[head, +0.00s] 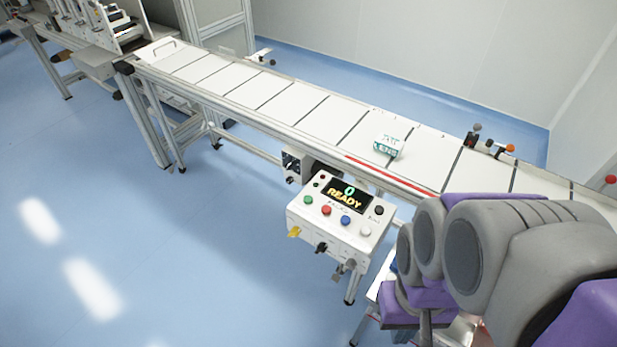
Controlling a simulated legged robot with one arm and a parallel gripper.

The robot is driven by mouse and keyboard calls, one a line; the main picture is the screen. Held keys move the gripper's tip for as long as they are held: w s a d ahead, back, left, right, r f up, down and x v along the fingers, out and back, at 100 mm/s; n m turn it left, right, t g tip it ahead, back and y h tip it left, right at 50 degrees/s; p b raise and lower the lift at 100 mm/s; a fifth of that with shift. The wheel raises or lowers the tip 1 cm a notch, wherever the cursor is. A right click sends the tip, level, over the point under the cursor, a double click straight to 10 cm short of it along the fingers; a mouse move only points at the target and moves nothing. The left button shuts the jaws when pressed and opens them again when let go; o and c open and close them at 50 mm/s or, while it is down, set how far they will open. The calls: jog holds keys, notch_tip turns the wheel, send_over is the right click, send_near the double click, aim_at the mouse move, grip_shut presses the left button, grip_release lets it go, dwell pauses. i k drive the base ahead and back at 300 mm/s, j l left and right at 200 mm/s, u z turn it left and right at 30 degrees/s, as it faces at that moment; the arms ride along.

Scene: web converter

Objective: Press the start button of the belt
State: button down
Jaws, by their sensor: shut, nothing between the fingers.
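A white control box (335,232) stands on a post in front of the belt. Its dark display (345,197) reads "0" and "READY". Its front row has a green button (308,199), a red button (326,210), a blue button (345,220) and a white button (365,231). The button labels are too small to read. The white belt (290,106) runs from upper left to right behind the box. My gripper (428,300) shows only in part at the lower right, below my grey and purple arm links. It is shut and empty, apart from the box, to its right.
A small white and green carton (388,147) lies on the belt. A machine (105,25) stands at the upper left. The blue floor (170,260) left of the control box is clear.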

aim_at(307, 199)
jog(key=j+z, duration=0.25)
jog(key=j, duration=0.55)
jog(key=j+z, duration=0.25)
jog(key=j, duration=0.55)
